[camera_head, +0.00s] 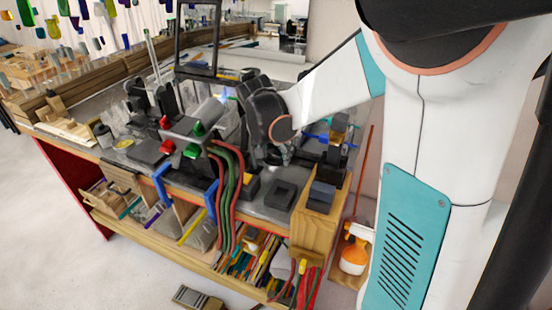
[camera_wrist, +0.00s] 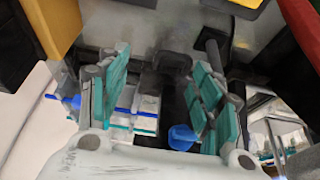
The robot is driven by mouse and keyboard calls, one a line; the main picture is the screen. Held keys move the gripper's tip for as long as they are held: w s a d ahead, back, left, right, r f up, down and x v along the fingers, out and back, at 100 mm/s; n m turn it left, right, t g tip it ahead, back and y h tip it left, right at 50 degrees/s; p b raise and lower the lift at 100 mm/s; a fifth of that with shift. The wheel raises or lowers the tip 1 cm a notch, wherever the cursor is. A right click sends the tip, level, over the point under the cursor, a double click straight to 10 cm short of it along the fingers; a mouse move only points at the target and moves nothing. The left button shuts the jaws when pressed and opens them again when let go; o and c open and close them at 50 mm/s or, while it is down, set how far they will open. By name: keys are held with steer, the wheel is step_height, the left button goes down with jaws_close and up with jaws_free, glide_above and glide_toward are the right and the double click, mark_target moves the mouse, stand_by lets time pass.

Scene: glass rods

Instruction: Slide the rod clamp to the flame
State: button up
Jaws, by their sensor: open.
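My gripper (camera_wrist: 160,92) is open in the wrist view, its two teal-padded fingers spread wide. A dark clamp-like part (camera_wrist: 172,66) lies beyond and between the fingers, and a blue knob (camera_wrist: 182,137) shows close to the right finger. I cannot tell for sure that this is the rod clamp. Nothing is gripped. In the head view, my gripper (camera_head: 281,152) is low over the bench, mostly hidden by my dark wrist. A small blue flame (camera_head: 226,93) burns at the torch, left of my wrist. Blue parts (camera_head: 324,137) show right of my gripper.
The grey bench (camera_head: 118,172) is crowded with black stands and tools. Red and green hoses (camera_head: 228,190) hang over its front edge. A black upright frame (camera_head: 198,38) stands behind the torch. A wooden block (camera_head: 315,222) stands at the right end.

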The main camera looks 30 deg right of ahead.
steer(key=v, duration=0.6)
steer(key=shift+s, duration=0.2)
steer(key=shift+d+r, duration=0.1)
